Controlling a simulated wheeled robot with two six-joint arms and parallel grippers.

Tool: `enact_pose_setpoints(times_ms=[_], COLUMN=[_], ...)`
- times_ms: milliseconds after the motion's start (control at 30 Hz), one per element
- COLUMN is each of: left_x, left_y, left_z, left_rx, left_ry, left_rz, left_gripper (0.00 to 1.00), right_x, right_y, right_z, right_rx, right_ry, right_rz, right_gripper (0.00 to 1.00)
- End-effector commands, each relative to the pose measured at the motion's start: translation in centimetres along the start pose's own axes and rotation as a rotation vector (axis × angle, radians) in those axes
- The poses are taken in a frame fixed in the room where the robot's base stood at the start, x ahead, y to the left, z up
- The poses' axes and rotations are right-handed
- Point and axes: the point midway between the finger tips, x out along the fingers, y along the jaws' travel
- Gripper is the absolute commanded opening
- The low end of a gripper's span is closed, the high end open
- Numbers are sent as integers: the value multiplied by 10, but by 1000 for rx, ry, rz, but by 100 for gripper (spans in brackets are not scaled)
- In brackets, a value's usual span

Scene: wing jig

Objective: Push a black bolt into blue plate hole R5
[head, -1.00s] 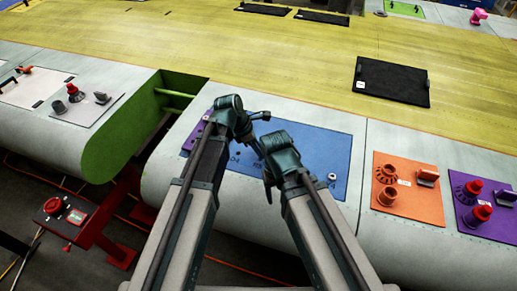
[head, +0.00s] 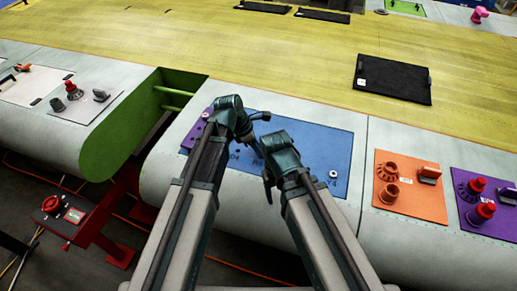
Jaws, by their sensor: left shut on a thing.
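The blue plate (head: 318,150) lies on the pale grey wing edge in the middle of the view. Both my arms reach over it and hide part of its surface. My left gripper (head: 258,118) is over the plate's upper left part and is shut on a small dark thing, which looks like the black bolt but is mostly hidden. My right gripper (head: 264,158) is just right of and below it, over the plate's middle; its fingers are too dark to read. Hole R5 cannot be made out. A round pale fitting (head: 333,174) sits near the plate's right edge.
A purple plate (head: 193,134) shows at the blue plate's left end. An orange plate (head: 432,208) and another purple plate (head: 500,229) with fittings lie to the right. A black panel (head: 392,80) lies on the yellow surface. A green-walled gap (head: 125,140) opens at left.

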Motion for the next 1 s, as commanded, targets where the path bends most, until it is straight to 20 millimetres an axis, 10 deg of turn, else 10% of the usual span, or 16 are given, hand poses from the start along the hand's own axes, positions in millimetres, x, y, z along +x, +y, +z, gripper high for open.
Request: enact_pose_setpoints(times_ms=[433,467,633,1000], left_x=[10,10,11,11], left_y=[-1,-1,0,0], left_z=[-4,-5,-5,-5], left_rx=[0,0,0,0], left_ry=[1,2,1,0], left_rz=[-1,-2,-1,0], left_gripper=[0,33,64,66], right_x=[10,11,12,12], right_y=[-2,-2,-2,-2], right_z=[1,1,2,4], right_rx=[0,0,0,2], right_ry=[-3,-3,-6,-6], right_rz=[-5,-5,-6,-6], right_gripper=[66,66,66,66])
